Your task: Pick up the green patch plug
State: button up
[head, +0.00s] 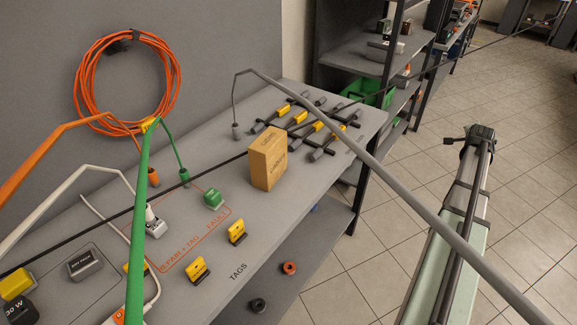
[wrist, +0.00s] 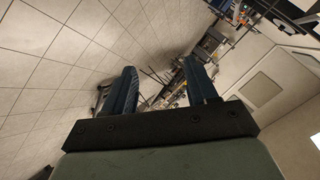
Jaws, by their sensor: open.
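A green plug (head: 184,175) stands upright on the bench top, at the end of a green cable (head: 140,220) that arches across the head view. A small green block (head: 213,198) sits to its right, inside an orange outlined area; I cannot tell whether it is also a plug. My gripper (wrist: 161,78) is open and empty in the wrist view, its two dark fingers apart. Between and beyond the fingers are the tiled floor and distant furniture, with no green plug visible. My arm (head: 450,240) is at the right in the head view, away from the bench.
A cardboard box (head: 268,158) stands on the bench (head: 325,190), with yellow and grey connectors (head: 310,128) behind it. Yellow tags (head: 197,269) stand near the front edge. Orange, white, grey and black cables cross above the bench. An orange coil (head: 84,85) hangs on the wall.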

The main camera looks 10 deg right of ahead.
jog(key=w+a+r+y, duration=0.25)
jog(key=w+a, duration=0.35)
jog(key=a, duration=0.3)
jog(key=w+a+r+y, duration=0.1)
jog(key=w+a+r, duration=0.2)
jog(key=w+a, duration=0.45)
jog(key=w+a+g+y, duration=0.1)
jog(key=w+a+y, duration=0.1)
jog(key=a, duration=1.4)
jog(key=w+a+g+y, duration=0.1)
jog(key=w+a+y, duration=0.1)
jog(key=a, duration=1.4)
jog(key=n+g+y, duration=0.2)
jog(key=g, duration=0.5)
send_near(183, 171)
jog(key=f, duration=0.4)
jog(key=s+f, duration=0.1)
jog(key=f, duration=0.2)
jog(key=shift+a+f, duration=0.1)
jog(key=shift+a, duration=0.1)
jog(key=shift+t, duration=0.3)
jog(key=shift+w+a+f, duration=0.1)
jog(key=shift+a+f, duration=0.1)
jog(key=shift+f, duration=0.7)
jog(key=shift+w+a+f, duration=0.1)
jog(key=shift+a+f, duration=0.1)
jog(key=shift+f, duration=0.65)
jog(key=shift+a+f, duration=0.2)
jog(key=shift+f, duration=0.7)
